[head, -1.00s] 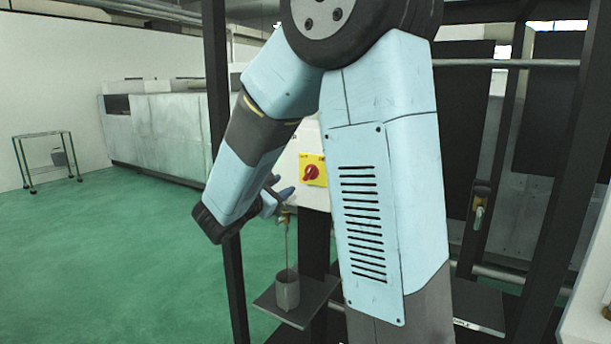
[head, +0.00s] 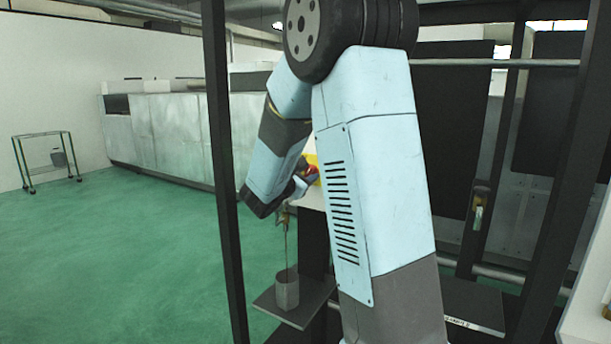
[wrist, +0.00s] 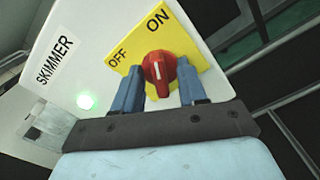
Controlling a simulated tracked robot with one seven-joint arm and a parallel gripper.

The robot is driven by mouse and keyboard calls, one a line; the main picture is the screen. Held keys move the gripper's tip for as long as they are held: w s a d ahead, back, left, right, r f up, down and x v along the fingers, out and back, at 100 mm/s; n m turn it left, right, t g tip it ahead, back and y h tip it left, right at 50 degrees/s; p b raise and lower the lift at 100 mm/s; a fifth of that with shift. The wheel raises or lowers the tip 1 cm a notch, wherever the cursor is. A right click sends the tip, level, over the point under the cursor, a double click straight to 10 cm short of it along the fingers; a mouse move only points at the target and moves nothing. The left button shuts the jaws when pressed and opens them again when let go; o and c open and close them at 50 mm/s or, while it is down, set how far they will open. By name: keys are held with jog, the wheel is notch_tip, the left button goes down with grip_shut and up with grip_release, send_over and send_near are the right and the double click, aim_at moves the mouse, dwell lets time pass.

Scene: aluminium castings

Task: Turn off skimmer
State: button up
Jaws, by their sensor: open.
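The skimmer switch is a red rotary knob (wrist: 158,72) on a yellow plate (wrist: 190,42) marked OFF and ON. Its white mark points up in the wrist view, roughly toward ON. My gripper (wrist: 159,80) is open, with one blue finger on each side of the knob; I cannot tell whether they touch it. The white box (wrist: 112,30) carries a SKIMMER label (wrist: 55,62) and a lit green lamp (wrist: 87,101). In the head view my gripper (head: 308,178) is at the plate (head: 311,158), and my arm hides most of the box.
A grey cup (head: 287,291) stands on a small dark shelf (head: 311,312) below the box, with a thin rod above it. Dark frame posts (head: 222,150) stand around my arm. Open green floor lies to the left, with a wheeled cart (head: 45,160) far off.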

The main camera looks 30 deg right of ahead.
jog(key=shift+c, duration=0.4)
grip_shut()
dwell(0.4)
jog(key=n, duration=0.5)
jog(key=shift+w+n, duration=0.1)
jog(key=shift+n, duration=0.2)
jog(key=n, duration=0.6)
jog(key=shift+w+a+f, duration=0.1)
jog(key=shift+w, duration=0.05)
jog(key=shift+n, duration=0.3)
jog(key=shift+o, duration=0.4)
grip_release()
